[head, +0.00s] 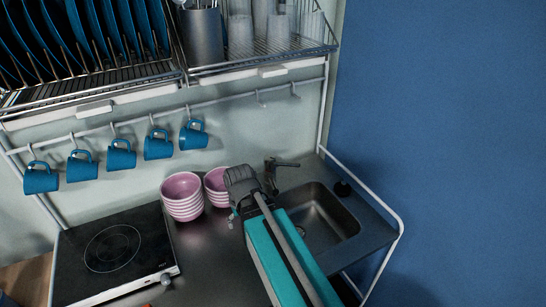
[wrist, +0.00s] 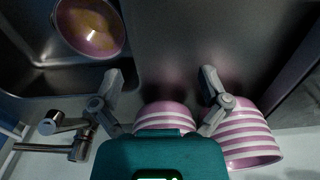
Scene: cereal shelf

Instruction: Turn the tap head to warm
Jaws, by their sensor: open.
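The metal tap (head: 271,176) stands at the back edge of the sink (head: 334,212), with a bar reaching right from its top. In the wrist view the tap (wrist: 78,148) is at the lower left, beyond my left finger. My gripper (head: 240,182) is just left of the tap in the head view, between it and the pink bowls. In the wrist view my gripper (wrist: 162,78) has its fingers spread, with nothing between the tips. It appears apart from the tap. Which way the tap head is turned, warm or cold, I cannot tell.
Stacked pink bowls (head: 181,196) stand left of my gripper; striped bowls (wrist: 247,135) show close behind the fingers in the wrist view. A pink bowl (wrist: 90,26) lies in the sink. A hob (head: 112,255) is at left. Blue mugs (head: 121,154) hang above.

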